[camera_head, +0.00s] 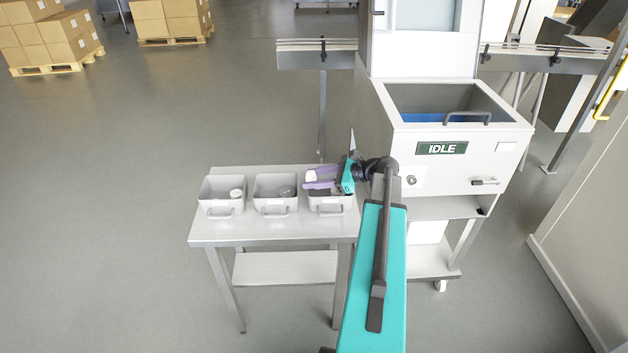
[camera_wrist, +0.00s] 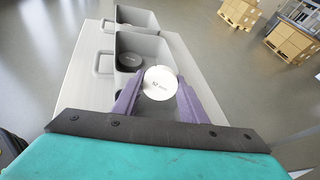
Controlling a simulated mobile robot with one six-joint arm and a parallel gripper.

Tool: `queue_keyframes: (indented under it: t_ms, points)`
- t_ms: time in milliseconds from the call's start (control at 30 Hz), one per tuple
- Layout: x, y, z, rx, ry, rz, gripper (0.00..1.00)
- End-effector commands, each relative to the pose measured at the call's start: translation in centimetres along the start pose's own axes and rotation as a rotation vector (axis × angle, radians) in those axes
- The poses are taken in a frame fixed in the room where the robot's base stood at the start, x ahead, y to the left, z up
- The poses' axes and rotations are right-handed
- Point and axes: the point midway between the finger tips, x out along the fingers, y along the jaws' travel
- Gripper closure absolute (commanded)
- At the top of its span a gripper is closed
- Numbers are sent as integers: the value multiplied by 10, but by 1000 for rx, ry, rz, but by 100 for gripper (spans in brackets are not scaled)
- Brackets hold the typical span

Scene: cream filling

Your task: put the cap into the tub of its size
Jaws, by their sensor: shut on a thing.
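My gripper (camera_head: 316,178) has purple fingers and is shut on a round white cap (camera_wrist: 159,83), held between the fingertips. The cap's printed marking is too small to read surely. In the head view the white cap (camera_head: 312,174) is above the right tub (camera_head: 331,208). The middle tub (camera_head: 273,206) holds a grey cap (camera_head: 286,191). The left tub (camera_head: 221,207) holds a whitish cap (camera_head: 237,193). My fingers partly hide the right tub.
The tubs stand in a row on a small metal table (camera_head: 262,234). A white machine (camera_head: 445,160) marked IDLE stands close by on the right. Cartons on pallets (camera_head: 50,45) are far back left. The floor left of the table is clear.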

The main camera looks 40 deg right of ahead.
Motion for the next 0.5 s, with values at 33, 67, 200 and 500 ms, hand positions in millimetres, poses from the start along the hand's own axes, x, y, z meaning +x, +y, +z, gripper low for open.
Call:
queue_keyframes:
  t_ms: [33, 67, 200, 500]
  points:
    - [0, 0, 0, 0, 0, 0, 85]
    - [0, 0, 0, 0, 0, 0, 85]
    - [0, 0, -2, 1, 0, -1, 85]
    - [2, 1, -8, 1, 1, -1, 85]
